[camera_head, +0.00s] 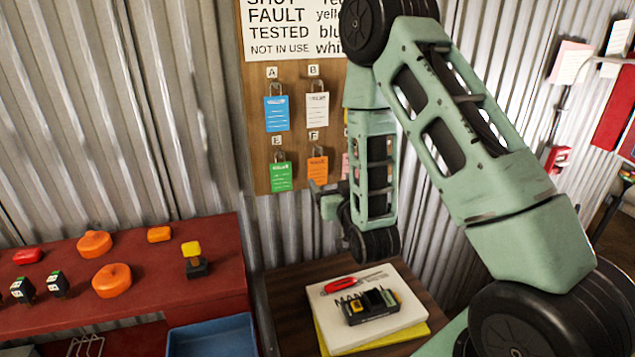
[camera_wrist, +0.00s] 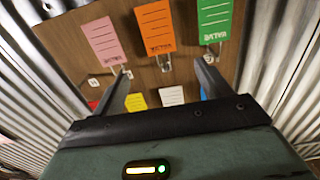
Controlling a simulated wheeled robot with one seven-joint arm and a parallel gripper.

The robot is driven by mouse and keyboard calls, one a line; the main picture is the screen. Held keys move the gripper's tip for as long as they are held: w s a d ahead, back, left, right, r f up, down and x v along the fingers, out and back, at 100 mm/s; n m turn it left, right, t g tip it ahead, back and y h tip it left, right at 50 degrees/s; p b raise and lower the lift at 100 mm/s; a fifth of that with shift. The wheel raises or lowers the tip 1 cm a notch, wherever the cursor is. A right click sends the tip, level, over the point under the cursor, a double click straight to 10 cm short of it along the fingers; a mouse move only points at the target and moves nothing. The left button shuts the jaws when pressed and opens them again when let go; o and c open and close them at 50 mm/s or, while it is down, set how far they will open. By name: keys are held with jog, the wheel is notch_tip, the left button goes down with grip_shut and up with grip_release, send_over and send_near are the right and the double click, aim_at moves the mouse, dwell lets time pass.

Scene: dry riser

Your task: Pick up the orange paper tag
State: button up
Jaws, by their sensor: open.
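In the head view my gripper is close to the tag's lower right, partly hidden by my arm. I cannot tell how far the fingers are from the board.
A green tag (camera_head: 281,176) hangs left of the orange one, a blue tag (camera_head: 277,113) and a white tag (camera_head: 317,109) above. A pink tag (camera_wrist: 101,40) hangs on its other side. Below are a red bench (camera_head: 150,270) and a small table with a white manual (camera_head: 375,328).

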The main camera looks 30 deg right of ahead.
aim_at(318, 164)
jog(key=x, duration=0.9)
jog(key=shift+w+f+p, duration=0.15)
jog(key=shift+w+p, duration=0.15)
jog(key=shift+w+d+f, duration=0.15)
jog(key=shift+w+f, duration=0.05)
jog(key=shift+w, duration=0.25)
jog(key=c, duration=1)
